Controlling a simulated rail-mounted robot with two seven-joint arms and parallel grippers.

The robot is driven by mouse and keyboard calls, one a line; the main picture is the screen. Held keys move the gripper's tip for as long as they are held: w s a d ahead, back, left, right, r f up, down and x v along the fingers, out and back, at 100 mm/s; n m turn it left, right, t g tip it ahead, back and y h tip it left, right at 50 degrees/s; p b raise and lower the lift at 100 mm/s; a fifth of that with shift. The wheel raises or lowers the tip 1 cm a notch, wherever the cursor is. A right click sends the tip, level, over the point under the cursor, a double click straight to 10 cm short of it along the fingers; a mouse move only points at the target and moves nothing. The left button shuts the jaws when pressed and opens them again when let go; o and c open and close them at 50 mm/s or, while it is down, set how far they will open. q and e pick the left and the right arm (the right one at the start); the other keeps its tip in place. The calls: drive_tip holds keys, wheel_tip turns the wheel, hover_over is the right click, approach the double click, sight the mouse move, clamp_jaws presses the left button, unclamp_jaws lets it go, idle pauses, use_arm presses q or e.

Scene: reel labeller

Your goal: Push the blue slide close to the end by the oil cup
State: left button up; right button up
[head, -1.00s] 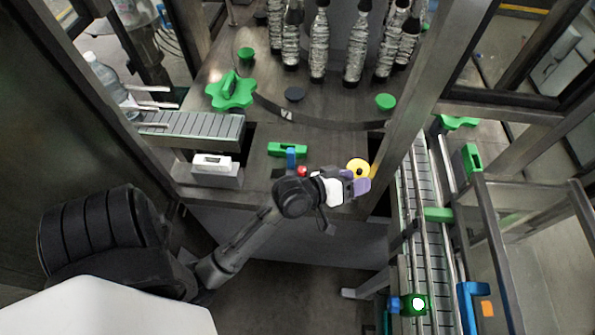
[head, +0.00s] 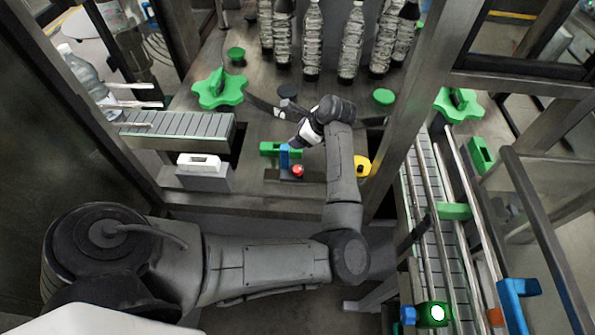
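My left gripper (head: 296,141), with white and purple parts, is just above and right of the blue piece, over the green block's right end. Its finger gap is too small to make out, and contact cannot be told. I cannot surely identify the oil cup; a yellow round part (head: 362,167) sits further right, beside my forearm. My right gripper is not in view.
Wrapped bottles (head: 351,45) stand at the back. A green star knob (head: 219,90) and a conveyor (head: 180,128) are at left, with a white device (head: 199,162) below. A frame post (head: 408,100) and another conveyor (head: 428,190) bound the right.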

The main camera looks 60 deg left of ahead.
sight(297, 168)
use_arm(q)
drive_tip(key=w+d+f+h, duration=0.2)
drive_tip(key=d+f+h, duration=0.1)
drive_tip(key=d, duration=0.1)
drive_tip(key=shift+n, duration=0.4)
drive_tip(key=p+x, duration=0.2)
drive_tip(key=x, duration=0.9)
drive_tip(key=shift+w+d+p, duration=0.1)
drive_tip(key=shift+w+p, duration=0.05)
drive_tip(key=shift+p, duration=0.25)
drive_tip(key=shift+a+f, duration=0.25)
drive_tip(key=shift+f, duration=0.65)
drive_tip(key=shift+c, duration=0.5)
drive_tip(key=c, duration=0.8)
